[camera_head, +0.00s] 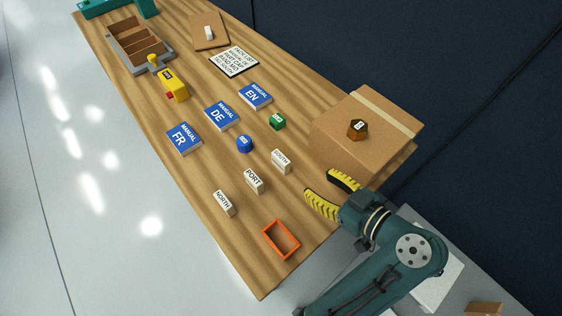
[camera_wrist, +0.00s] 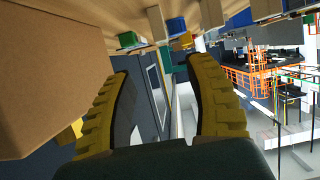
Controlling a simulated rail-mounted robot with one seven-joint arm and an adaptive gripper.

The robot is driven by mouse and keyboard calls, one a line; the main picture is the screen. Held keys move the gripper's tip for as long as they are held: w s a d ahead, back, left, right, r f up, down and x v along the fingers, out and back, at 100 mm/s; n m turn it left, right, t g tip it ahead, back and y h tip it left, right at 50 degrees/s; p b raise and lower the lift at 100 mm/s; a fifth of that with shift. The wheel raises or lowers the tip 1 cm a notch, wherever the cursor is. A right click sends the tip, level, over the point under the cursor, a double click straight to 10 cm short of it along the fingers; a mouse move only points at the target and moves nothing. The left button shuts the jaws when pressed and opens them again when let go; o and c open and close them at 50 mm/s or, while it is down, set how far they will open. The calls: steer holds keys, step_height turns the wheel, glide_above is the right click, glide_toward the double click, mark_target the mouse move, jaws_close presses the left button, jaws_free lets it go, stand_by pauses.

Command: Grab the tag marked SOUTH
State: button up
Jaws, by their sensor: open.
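The tag marked SOUTH (camera_head: 281,161) is a small white block standing on the wooden table, in front of the cardboard box. Two similar white tags stand to its lower left: one marked PORT (camera_head: 254,181) and one marked NORTH (camera_head: 224,203). My gripper (camera_head: 325,190), with yellow ribbed fingers, is open and empty, to the lower right of the SOUTH tag and apart from it. In the wrist view my two fingers (camera_wrist: 153,100) are spread with nothing between them. Small blocks show along the top edge there, but I cannot read their markings.
An orange open frame (camera_head: 281,240) lies near the table's front edge. A blue piece (camera_head: 244,144), a green cube (camera_head: 277,122) and blue manuals (camera_head: 222,116) lie farther back.

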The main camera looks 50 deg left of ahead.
mark_target(285, 161)
steer(key=b+x, duration=0.1)
steer(key=x, duration=0.8)
steer(key=shift+a+f+b, duration=0.1)
steer(key=shift+a+b, duration=0.05)
steer(key=shift+b, duration=0.15)
steer(key=x, duration=0.1)
steer(key=b+x, duration=0.1)
steer(key=x, duration=0.3)
steer(key=shift+a+b, duration=0.3)
steer(key=shift+a, duration=0.05)
steer(key=shift+c, duration=0.4)
jaws_close()
